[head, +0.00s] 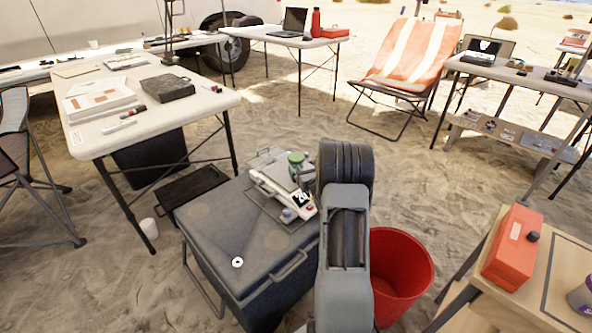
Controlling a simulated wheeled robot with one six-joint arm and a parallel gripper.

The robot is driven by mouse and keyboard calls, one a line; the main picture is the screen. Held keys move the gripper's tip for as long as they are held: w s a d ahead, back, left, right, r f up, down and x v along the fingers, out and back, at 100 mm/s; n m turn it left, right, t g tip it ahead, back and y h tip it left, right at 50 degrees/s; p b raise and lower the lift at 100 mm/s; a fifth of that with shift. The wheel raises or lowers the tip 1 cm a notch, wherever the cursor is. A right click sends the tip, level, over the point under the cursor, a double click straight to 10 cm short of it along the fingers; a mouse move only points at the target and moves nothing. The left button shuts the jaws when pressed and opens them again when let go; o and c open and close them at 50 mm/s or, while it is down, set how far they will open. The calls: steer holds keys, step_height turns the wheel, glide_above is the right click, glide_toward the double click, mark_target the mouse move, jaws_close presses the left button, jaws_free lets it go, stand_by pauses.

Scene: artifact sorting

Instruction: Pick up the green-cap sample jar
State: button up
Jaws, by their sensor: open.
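My arm rises from the bottom of the head view just to the right of the jar and covers the right part of the case.
A wire rack (262,158) lies around the device. A small white ring (237,262) lies on the case. A red bucket (412,262) stands right of my arm. An orange box (512,247) sits on a wooden table at right. A cluttered table (215,103) stands at left.

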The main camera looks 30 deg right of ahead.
mark_target(299, 161)
steer(key=shift+b+x, duration=0.7)
steer(key=shift+x, duration=2.75)
steer(key=shift+a+r, duration=0.1)
steer(key=shift+a, duration=0.05)
